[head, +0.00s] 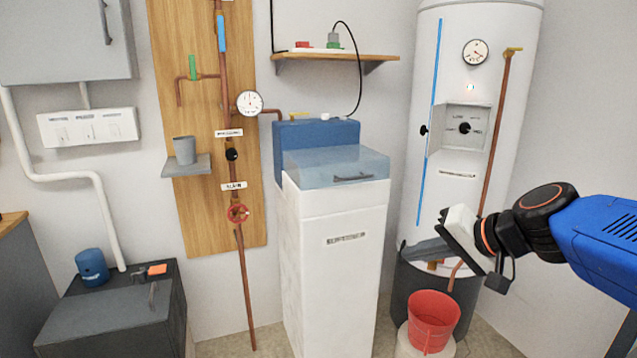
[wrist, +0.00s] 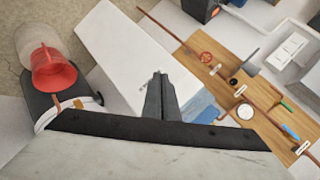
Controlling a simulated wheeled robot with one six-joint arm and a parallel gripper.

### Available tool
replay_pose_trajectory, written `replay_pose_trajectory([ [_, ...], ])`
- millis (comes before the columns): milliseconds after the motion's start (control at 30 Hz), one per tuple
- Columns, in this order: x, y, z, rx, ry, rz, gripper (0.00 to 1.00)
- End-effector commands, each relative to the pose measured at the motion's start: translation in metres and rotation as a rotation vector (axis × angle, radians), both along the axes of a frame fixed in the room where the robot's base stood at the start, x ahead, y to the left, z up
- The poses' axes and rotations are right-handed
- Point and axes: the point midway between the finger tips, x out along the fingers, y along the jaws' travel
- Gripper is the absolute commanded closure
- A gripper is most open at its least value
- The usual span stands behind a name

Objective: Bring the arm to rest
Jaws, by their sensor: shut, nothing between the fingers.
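My gripper (head: 424,250) is at the right of the head view, in front of the lower part of the white tank (head: 430,130). Its dark fingers point left, toward the white cabinet (head: 335,270), and stand apart from it as far as I can tell. In the wrist view my gripper (wrist: 159,78) shows its fingers together in the middle of the picture, with nothing between them. My blue arm reaches in from the right edge.
A red bucket (head: 433,318) stands low, below my gripper. The cabinet has a clear blue lid (head: 335,165). Left of it is a wooden board (head: 200,120) with copper pipes and a gauge (head: 249,103). A shelf (head: 335,57) hangs above.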

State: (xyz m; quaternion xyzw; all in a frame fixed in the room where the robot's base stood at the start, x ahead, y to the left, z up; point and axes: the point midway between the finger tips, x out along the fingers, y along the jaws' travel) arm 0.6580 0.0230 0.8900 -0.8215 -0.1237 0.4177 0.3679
Motion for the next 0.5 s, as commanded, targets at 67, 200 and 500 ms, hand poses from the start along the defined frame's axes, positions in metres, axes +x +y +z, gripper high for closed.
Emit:
replay_pose_trajectory([
  [67,-0.030,-0.001,-0.022,-0.100,0.033,0.047,1.00],
  [200,-0.076,-0.014,-0.060,-0.285,0.092,0.115,1.00],
  [500,-0.150,-0.069,-0.116,-0.652,0.181,0.194,1.00],
])
